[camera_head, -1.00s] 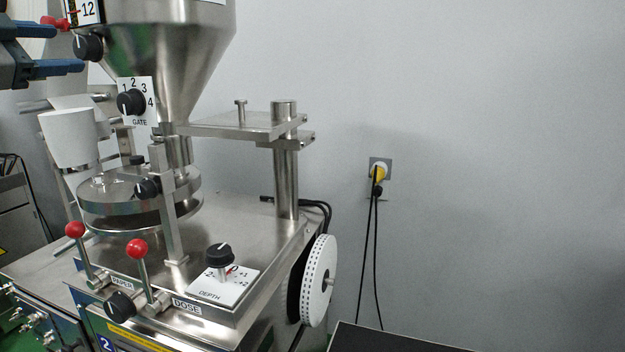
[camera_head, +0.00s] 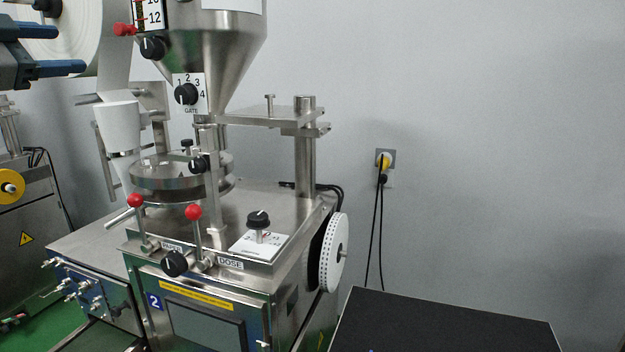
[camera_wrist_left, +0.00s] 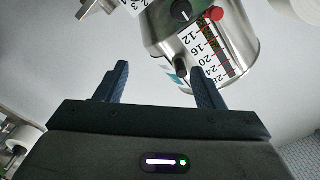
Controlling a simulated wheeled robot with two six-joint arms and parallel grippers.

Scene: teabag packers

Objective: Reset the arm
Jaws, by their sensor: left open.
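My left gripper (camera_head: 64,50) shows at the upper left of the head view, with its two blue fingers apart and pointing right. Nothing is between them. In the left wrist view the same gripper (camera_wrist_left: 160,85) has its fingers spread, and the steel hopper (camera_wrist_left: 205,45) with its number scale shows beyond them. The hopper (camera_head: 215,50) stands to the right of the gripper in the head view, with a gap between them in the picture. My right gripper is not in view.
The packing machine carries a GATE knob (camera_head: 186,94), red-tipped levers (camera_head: 193,212), a depth knob (camera_head: 259,219) and a white perforated wheel (camera_head: 335,252). A white roll (camera_head: 85,40) is behind the left gripper. A black surface (camera_head: 445,325) lies lower right.

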